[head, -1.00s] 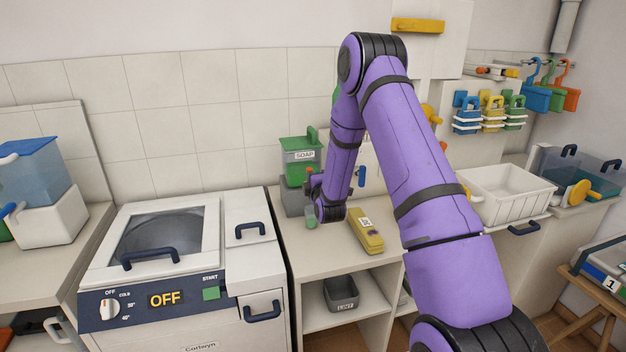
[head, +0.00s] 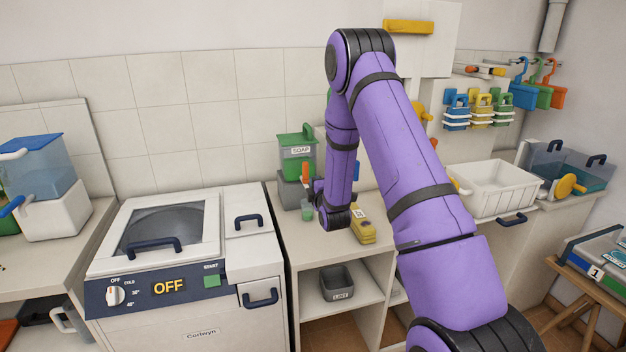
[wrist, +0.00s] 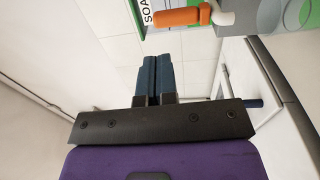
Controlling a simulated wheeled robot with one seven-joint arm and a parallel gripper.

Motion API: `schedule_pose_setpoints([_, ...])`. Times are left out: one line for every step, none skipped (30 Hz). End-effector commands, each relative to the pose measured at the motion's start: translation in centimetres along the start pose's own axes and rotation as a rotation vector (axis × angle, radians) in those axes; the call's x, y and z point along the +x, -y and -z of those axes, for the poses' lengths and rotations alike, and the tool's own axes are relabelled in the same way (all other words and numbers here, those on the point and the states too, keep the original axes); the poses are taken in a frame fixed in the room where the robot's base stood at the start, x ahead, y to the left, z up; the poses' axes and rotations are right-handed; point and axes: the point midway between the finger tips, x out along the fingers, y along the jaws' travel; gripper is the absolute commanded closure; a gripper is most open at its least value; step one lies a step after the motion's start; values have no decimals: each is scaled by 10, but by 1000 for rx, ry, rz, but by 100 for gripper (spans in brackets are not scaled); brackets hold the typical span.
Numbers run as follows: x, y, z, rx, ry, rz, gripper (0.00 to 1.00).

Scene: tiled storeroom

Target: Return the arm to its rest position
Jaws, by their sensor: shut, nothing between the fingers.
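My purple arm reaches over the counter in the head view, with its wrist end hanging low near the green soap box (head: 297,153). In the wrist view my gripper (wrist: 155,62) has its two blue-grey fingers together, with nothing between them. The fingertips are mostly hidden behind my wrist in the head view. The soap box also shows at the top of the wrist view (wrist: 137,14), close to an orange handle (wrist: 172,18). The gripper looks apart from both.
A yellow box (head: 362,228) lies on the counter (head: 378,258) beside my wrist. The washer (head: 180,285), reading OFF, stands to the left. A white basin (head: 492,190) stands to the right. A grey lint bin (head: 337,282) sits on the shelf below.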

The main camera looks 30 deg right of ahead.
Motion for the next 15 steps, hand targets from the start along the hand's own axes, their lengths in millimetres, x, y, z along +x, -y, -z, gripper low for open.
schedule_pose_setpoints([-8,-1,1,0,-1,0,100])
schedule_pose_setpoints([-13,-1,0,0,-1,1,100])
schedule_pose_setpoints([-20,-2,0,0,0,1,100])
schedule_pose_setpoints([-24,-2,0,0,0,1,100])
schedule_pose_setpoints([-29,-2,0,0,0,2,100])
schedule_pose_setpoints([-34,-3,0,0,-1,1,100])
schedule_pose_setpoints([-38,-3,0,0,-1,1,100])
schedule_pose_setpoints([-41,-3,0,0,-1,1,100])
schedule_pose_setpoints([-45,-3,0,0,-1,1,100])
schedule_pose_setpoints([-47,-4,0,0,-1,1,100])
schedule_pose_setpoints([-49,-4,0,0,0,0,100])
schedule_pose_setpoints([-51,-4,0,0,0,-1,100])
schedule_pose_setpoints([-52,-4,0,0,0,-1,100])
schedule_pose_setpoints([-53,-4,0,0,0,-1,100])
schedule_pose_setpoints([-54,-5,0,0,0,-1,100])
